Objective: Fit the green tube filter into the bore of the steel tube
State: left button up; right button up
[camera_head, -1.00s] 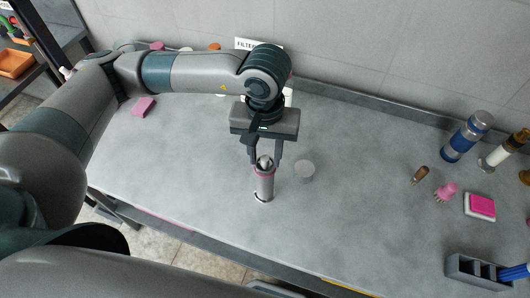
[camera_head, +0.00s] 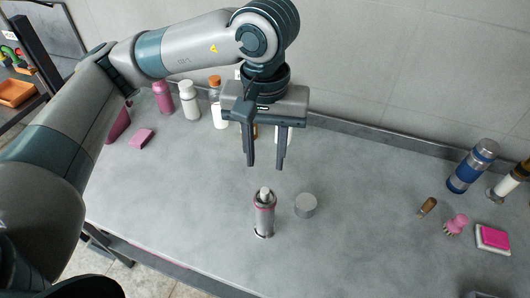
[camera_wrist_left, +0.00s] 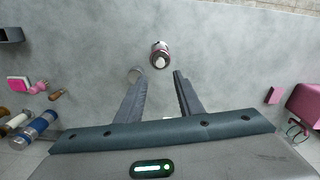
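The steel tube (camera_head: 263,222) stands upright on the grey worktop, with a pinkish band near its top. A pale piece (camera_head: 265,193) sticks up from its mouth; I cannot make out any green on it. The tube also shows in the left wrist view (camera_wrist_left: 160,50), just beyond the fingertips. My left gripper (camera_head: 266,166) is open and empty, above and behind the tube, clear of it; its spread fingers also show in the left wrist view (camera_wrist_left: 160,78). My right gripper is not in view.
A grey round cap (camera_head: 306,205) lies close to the tube's right. Bottles (camera_head: 190,101) and a pink block (camera_head: 141,138) are at the back left. A blue-and-steel cylinder (camera_head: 471,168), brushes (camera_head: 456,225) and a pink pad (camera_head: 492,237) are at the right. The worktop between is clear.

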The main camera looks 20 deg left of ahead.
pick_arm(q)
jog(key=shift+r, duration=0.65)
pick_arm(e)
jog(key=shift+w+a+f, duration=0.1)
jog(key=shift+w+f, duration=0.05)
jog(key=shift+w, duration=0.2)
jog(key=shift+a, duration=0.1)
